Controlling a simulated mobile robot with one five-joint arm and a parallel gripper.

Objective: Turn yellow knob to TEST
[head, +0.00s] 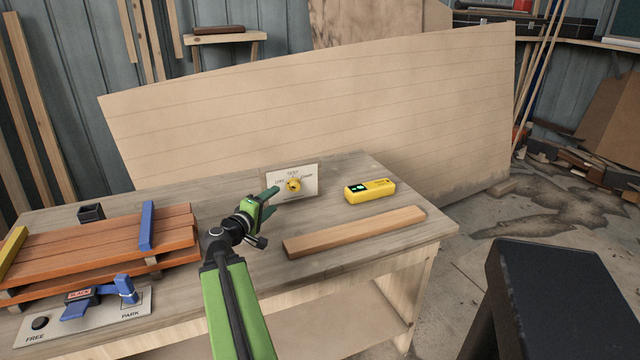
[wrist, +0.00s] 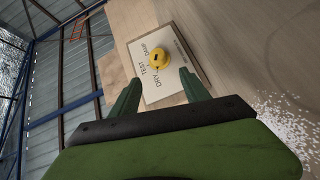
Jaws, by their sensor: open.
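The yellow knob (head: 293,186) sits on a white upright panel (head: 312,180) at the back of the workbench. Small lettering stands above and beside it, with TEST at the top in the head view. In the wrist view the yellow knob (wrist: 158,61) shows ahead, between the lines of the two fingers, with a dark mark on its face. The white panel (wrist: 187,88) is turned sideways there and reads DRY and TEST. My gripper (head: 272,201) is open and empty, just in front of the panel and apart from the knob. The wrist view also shows my gripper (wrist: 158,88).
A yellow meter (head: 370,190) and a wooden bar (head: 355,232) lie right of my gripper. Stacked reddish boards (head: 100,245) with blue and yellow pieces are at left. A plate with a blue lever (head: 85,308) lies in front. A large plywood sheet (head: 320,105) stands behind.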

